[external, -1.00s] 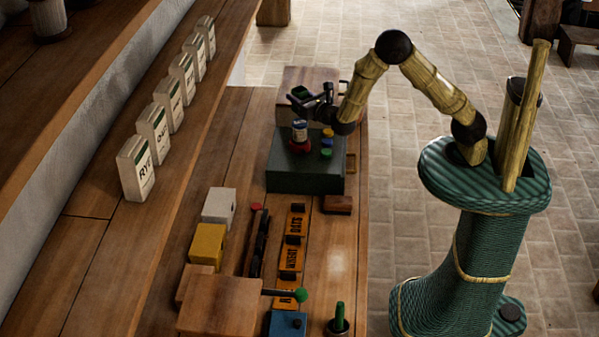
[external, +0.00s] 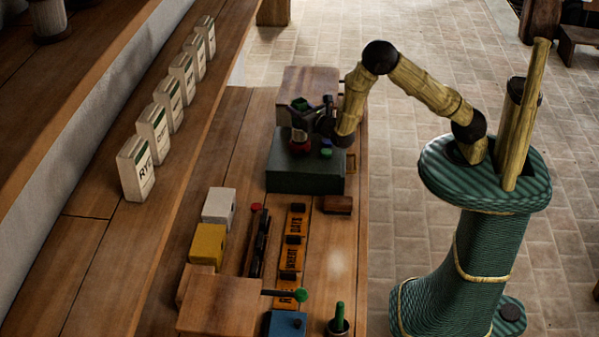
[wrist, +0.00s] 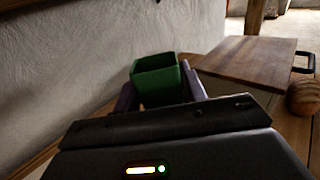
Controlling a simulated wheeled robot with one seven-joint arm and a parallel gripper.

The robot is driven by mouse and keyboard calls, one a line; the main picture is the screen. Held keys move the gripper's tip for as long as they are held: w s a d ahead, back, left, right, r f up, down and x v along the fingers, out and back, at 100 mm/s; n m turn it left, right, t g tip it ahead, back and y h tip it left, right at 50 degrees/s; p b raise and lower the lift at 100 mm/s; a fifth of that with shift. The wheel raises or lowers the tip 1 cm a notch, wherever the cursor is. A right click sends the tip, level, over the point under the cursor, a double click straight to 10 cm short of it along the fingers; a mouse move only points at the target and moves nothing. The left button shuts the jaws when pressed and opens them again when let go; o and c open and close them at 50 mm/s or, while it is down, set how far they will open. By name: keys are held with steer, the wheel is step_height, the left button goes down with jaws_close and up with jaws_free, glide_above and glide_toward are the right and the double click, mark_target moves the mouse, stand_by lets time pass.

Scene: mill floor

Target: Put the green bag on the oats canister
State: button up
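The green bag (wrist: 158,80) is between the two fingers of my gripper (wrist: 160,92) in the wrist view, which look closed on its sides. In the external view the green bag (external: 300,103) shows as a small green shape at my gripper (external: 310,108). Just below it, a small canister (external: 299,135) with a red base stands on the dark green box. My gripper partly covers the canister and its label cannot be read, so I cannot tell if it is the oats one. I cannot tell if the bag touches it.
The dark green box (external: 300,180) also carries small blue and green pieces. A wooden box (external: 310,78) with a handle is behind it. Orange label strips (external: 292,255), a yellow block (external: 208,243) and a white block (external: 219,206) lie nearer. Several white bags (external: 136,170) line the left shelf.

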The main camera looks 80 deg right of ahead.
steer(key=o, duration=0.3)
steer(key=shift+r, duration=0.1)
steer(key=shift+r, duration=0.15)
steer(key=b+v, duration=0.3)
steer(key=v, duration=0.9)
